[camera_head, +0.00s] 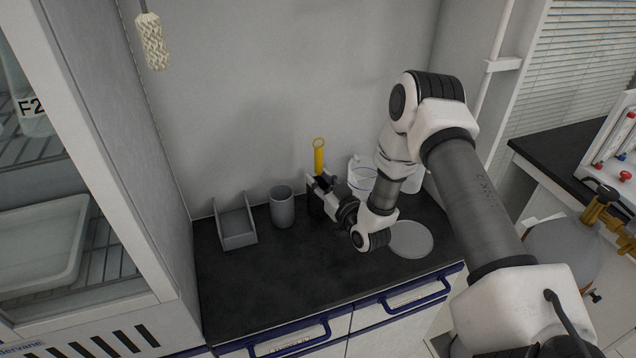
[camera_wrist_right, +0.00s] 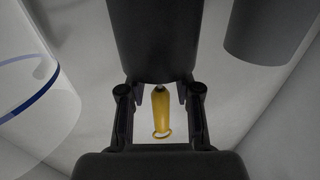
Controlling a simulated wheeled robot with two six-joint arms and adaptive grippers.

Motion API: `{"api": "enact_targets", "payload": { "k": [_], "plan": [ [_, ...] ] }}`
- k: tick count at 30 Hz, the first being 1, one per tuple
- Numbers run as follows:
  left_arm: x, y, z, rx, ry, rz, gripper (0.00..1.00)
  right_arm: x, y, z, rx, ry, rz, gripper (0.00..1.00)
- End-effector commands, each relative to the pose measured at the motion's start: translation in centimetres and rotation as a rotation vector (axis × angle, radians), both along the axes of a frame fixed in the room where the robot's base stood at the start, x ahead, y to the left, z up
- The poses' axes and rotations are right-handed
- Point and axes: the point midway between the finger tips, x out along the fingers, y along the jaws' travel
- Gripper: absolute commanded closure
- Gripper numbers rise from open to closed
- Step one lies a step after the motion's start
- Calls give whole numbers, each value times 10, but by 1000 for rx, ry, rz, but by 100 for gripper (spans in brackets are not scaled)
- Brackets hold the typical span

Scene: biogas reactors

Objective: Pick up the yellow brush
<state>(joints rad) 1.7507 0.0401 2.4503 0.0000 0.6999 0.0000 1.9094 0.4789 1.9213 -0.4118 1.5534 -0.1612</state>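The yellow brush (camera_head: 319,157) stands upright against the grey back wall, its ringed handle sticking up. Its lower part is hidden, seemingly in a black holder (camera_head: 316,207) on the dark worktop. My right gripper (camera_head: 320,183) is at the holder's top, by the lower end of the handle. In the right wrist view the yellow handle (camera_wrist_right: 161,112) shows between the two spread fingers (camera_wrist_right: 158,92), with a gap on each side. The dark holder (camera_wrist_right: 155,40) fills the upper middle there. Whether the handle lies fully between the fingertips is unclear. My left gripper is not in view.
A grey cup (camera_head: 282,207) and a grey open bin (camera_head: 236,226) stand left of the holder. A clear beaker with a blue band (camera_head: 362,180) is close on the right. A round grey disc (camera_head: 411,239) lies at front right. The front-left worktop is clear.

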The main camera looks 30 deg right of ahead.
Motion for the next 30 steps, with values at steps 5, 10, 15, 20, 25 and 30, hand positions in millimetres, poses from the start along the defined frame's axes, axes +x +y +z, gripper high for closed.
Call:
{"api": "enact_targets", "payload": {
  "k": [5,10,15,20,25,30],
  "plan": [
    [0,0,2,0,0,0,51,9,-1,-1,2,1,-1,67],
    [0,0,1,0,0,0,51,9,-1,-1,2,1,-1,88],
    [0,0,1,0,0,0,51,8,-1,-1,2,1,-1,100],
    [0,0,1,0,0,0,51,8,-1,-1,2,2,-1,100],
    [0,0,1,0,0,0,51,8,-1,1,2,2,-1,100],
    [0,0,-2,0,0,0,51,9,-1,17,3,-2,-2,100]
  ]
}}
